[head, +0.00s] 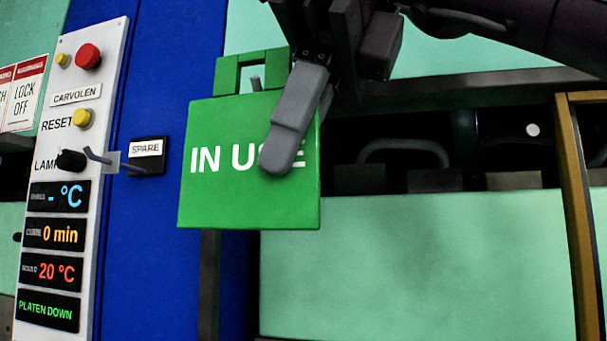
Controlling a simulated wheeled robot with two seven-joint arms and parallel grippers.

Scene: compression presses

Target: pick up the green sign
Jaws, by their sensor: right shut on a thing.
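The green sign (225,190) reads "IN USE" in white letters and hangs upright in the middle of the head view. It has a square green loop handle at its top left, with a small grey hook tip showing inside the loop. My right gripper (287,130) comes down from the top right and is shut on the sign. One grey finger lies over the front face and covers part of the lettering. The other finger is mostly hidden behind the sign. My left gripper is not in view.
A white control panel (88,130) with buttons, a lamp knob and displays stands at the left. A grey hook (110,160) sticks out beside the black "SPARE" label (147,155) on the blue column. A dark press opening with handles lies at the right, beside a brown post (578,220).

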